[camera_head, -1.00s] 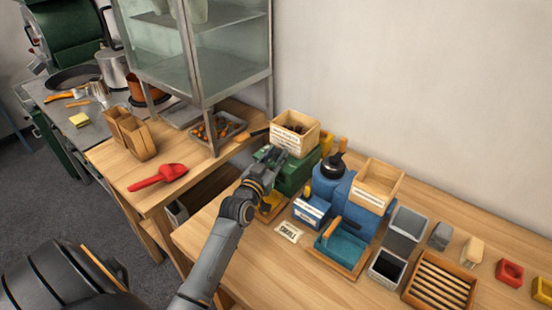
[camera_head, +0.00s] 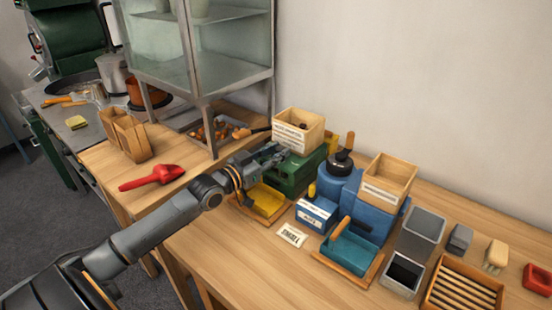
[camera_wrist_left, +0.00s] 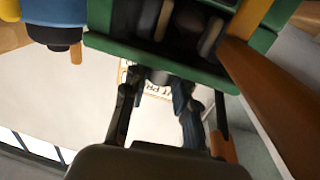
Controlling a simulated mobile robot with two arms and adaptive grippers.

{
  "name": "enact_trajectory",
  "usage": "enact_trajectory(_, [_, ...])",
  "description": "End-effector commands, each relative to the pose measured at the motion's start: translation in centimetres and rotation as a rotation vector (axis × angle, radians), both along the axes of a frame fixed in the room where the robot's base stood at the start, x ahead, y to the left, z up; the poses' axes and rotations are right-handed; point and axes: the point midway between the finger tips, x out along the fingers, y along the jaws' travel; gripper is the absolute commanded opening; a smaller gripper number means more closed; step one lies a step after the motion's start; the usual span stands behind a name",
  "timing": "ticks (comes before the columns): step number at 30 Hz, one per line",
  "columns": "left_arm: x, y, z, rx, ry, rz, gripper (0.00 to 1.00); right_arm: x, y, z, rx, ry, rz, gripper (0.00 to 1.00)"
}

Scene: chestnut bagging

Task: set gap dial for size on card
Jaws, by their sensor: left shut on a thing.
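The green machine (camera_head: 291,179) stands on the wooden table with a wooden hopper box (camera_head: 298,130) on top and a yellow tray (camera_head: 265,201) at its front. My left gripper (camera_head: 272,154) is at its left side, shut on a small part that I take for the gap dial; the fingers mostly hide it. In the left wrist view my left gripper (camera_wrist_left: 157,92) reaches up to the green machine (camera_wrist_left: 145,52). The dial's setting cannot be read. The white card (camera_head: 292,235) lies in front; its print is too small to read surely. My right gripper is not in view.
A blue machine (camera_head: 335,186) with a teal tray (camera_head: 349,250) stands to the right, then grey bins (camera_head: 421,230) and a slatted crate (camera_head: 462,288). A glass cabinet (camera_head: 205,85) stands behind.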

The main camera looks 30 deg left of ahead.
Motion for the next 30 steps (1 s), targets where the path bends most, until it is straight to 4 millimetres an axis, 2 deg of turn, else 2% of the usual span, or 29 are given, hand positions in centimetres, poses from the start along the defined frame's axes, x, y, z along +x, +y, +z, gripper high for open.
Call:
enact_trajectory(17, [0.00, -0.02, -0.13, -0.001, 0.003, -0.015, 0.00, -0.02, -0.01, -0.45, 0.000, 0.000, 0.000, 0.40])
enact_trajectory(18, [0.00, -0.02, -0.12, -0.001, 0.003, -0.015, 0.36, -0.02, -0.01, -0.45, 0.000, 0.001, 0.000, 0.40])
enact_trajectory(20, [0.00, -0.01, -0.11, -0.002, 0.002, -0.015, 0.48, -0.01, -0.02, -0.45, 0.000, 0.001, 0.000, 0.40])
enact_trajectory(21, [0.00, -0.01, -0.10, -0.002, 0.002, -0.015, 0.51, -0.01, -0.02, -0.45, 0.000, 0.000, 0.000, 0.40])
enact_trajectory(30, [-0.07, 0.02, -0.04, -0.001, 0.001, -0.014, 0.51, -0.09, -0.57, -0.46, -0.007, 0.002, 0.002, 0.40])
